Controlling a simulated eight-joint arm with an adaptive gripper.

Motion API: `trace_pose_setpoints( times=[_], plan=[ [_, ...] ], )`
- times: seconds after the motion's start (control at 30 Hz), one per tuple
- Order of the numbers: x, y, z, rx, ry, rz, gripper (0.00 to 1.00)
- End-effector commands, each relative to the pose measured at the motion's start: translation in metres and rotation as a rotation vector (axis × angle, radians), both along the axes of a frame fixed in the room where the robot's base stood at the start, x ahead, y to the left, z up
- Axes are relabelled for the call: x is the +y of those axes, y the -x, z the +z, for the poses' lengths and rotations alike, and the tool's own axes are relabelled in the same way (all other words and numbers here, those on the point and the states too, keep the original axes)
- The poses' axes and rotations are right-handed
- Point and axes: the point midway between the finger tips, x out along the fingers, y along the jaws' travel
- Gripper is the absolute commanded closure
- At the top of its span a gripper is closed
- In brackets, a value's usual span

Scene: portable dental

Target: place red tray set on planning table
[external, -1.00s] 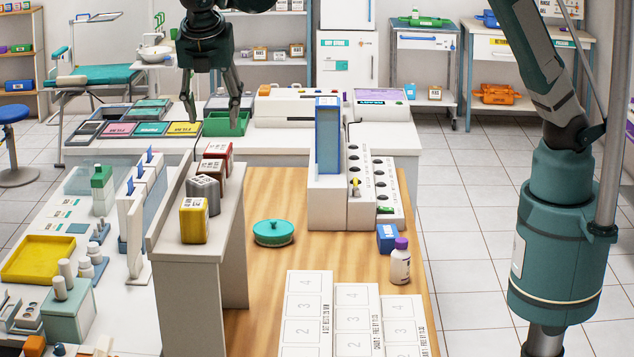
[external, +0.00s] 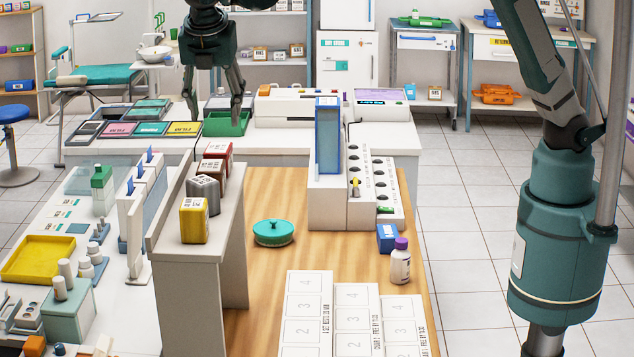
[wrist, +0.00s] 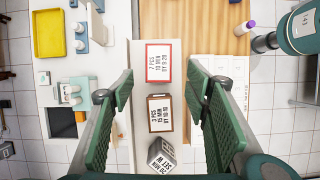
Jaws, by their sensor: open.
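A red-sided box with a white printed label (wrist: 158,62) stands on a raised white shelf (external: 203,290). In the external view the red box (external: 219,151) is at the shelf's far end. A brown-edged box (wrist: 159,112) and a grey box (wrist: 162,155) stand in line with it. A yellow box (external: 194,221) is at the near end. My gripper (external: 214,118) is open and empty, high up, its fingers spread wide. In the wrist view the fingers lie to either side of the row of boxes. A wooden table (external: 265,190) lies right of the shelf.
On the wooden table are a teal round lid (external: 273,233), a blue box (external: 388,238), a purple-capped bottle (external: 400,262) and white numbered cards (external: 305,310). A white rack with a tall blue panel (external: 328,135) stands behind. A yellow tray (external: 43,259) lies at left.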

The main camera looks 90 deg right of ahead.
Motion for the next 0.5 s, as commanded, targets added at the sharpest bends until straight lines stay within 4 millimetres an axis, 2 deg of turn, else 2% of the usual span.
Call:
trace_pose_setpoints(
  times=[0.27, 0.5],
  plan=[
    [-0.031, 0.025, 0.018, -0.062, -0.042, -0.082, 0.53],
    [-0.067, 0.057, 0.035, -0.14, -0.095, -0.188, 0.53]
  ],
)
